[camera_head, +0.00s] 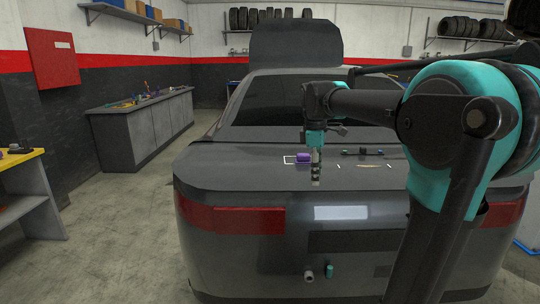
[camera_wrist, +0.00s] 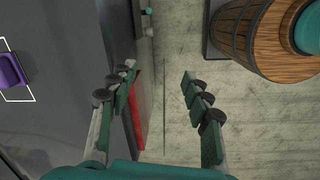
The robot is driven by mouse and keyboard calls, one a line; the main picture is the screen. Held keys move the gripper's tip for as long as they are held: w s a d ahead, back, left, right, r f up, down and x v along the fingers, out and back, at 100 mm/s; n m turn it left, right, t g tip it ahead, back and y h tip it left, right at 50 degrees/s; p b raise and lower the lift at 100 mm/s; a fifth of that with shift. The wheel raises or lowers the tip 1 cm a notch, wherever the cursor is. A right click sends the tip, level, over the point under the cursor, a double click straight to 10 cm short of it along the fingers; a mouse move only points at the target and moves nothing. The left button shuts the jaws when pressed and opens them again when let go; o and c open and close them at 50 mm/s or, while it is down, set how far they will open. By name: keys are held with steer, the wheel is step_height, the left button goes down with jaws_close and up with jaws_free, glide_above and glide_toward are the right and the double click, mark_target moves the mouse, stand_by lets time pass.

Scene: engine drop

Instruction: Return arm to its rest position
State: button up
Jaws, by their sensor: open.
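My arm reaches in from the right over the rear of a dark grey car (camera_head: 240,165) in the head view. My gripper (camera_head: 316,180) hangs pointing down near the rear edge of the trunk lid. In the wrist view its two fingers (camera_wrist: 158,76) are spread apart with nothing between them. The car's red tail light and the concrete floor show below and between the fingers. A purple object (camera_head: 303,157) sits on the trunk lid by a white outline, close to the gripper; it also shows at the left of the wrist view (camera_wrist: 10,70).
Small dark items (camera_head: 363,151) lie on the trunk lid to the right. A wooden barrel (camera_wrist: 265,38) stands on the floor in the wrist view. A workbench (camera_head: 145,125) and a yellow-topped table (camera_head: 25,190) are at the left. Floor between them and the car is clear.

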steer(key=s+d+f+m+t, duration=0.1)
steer(key=s+d+f+m, duration=0.1)
steer(key=s+f+m, duration=0.5)
steer(key=s+d+f+m+t+y, duration=0.1)
steer(key=s+d+f+m+t, duration=0.1)
steer(key=s+f+m, duration=0.5)
steer(key=s+f, duration=0.6)
steer(key=f, duration=0.7)
steer(key=shift+f+m+t, duration=0.15)
steer(key=shift+m+t, duration=0.15)
steer(key=shift+m, duration=0.1)
steer(key=shift+s+d, duration=0.1)
